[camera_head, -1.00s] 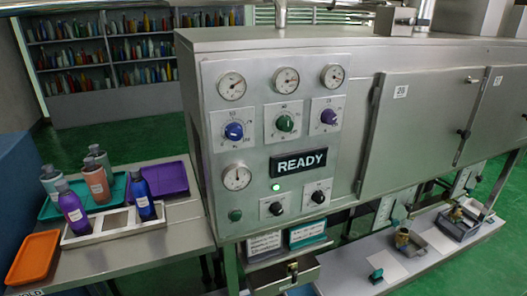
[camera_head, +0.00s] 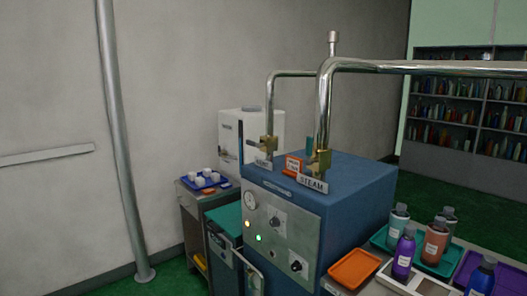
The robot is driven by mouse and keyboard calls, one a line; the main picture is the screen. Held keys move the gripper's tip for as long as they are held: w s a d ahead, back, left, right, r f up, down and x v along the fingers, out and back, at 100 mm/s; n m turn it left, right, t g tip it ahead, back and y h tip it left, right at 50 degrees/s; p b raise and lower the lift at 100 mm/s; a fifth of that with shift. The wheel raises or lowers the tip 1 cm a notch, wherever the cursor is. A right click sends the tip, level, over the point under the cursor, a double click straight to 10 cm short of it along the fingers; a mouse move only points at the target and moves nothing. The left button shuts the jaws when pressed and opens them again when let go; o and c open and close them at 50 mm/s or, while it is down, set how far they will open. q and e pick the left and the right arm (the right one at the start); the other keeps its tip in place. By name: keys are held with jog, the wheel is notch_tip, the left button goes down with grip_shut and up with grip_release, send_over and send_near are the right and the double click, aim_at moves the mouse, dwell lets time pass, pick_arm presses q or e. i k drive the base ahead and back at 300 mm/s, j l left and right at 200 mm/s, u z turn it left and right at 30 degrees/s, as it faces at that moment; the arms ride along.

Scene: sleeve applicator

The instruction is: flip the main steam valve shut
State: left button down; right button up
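A blue boiler-like cabinet (camera_head: 340,200) stands in the middle of the head view. A brass valve (camera_head: 321,162) sits on its top at the foot of the nearer shiny pipe (camera_head: 323,105), just behind a sign reading STEAM (camera_head: 312,184). I cannot clearly tell which way this valve's handle points. A second brass valve (camera_head: 268,146) sits at the foot of the farther pipe, with a small dark lever reaching left and a sign (camera_head: 264,163) too small to read. Neither of my grippers shows in the view.
An orange sign (camera_head: 294,165) stands between the valves. The cabinet front has a gauge (camera_head: 250,200), knobs and lit lamps. Right of it are an orange tray (camera_head: 355,269) and several bottles. A low cabinet with a blue tray (camera_head: 204,181) stands left. Green floor is open at lower left.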

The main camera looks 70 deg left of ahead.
aim_at(309, 161)
jog(key=u, duration=1.5)
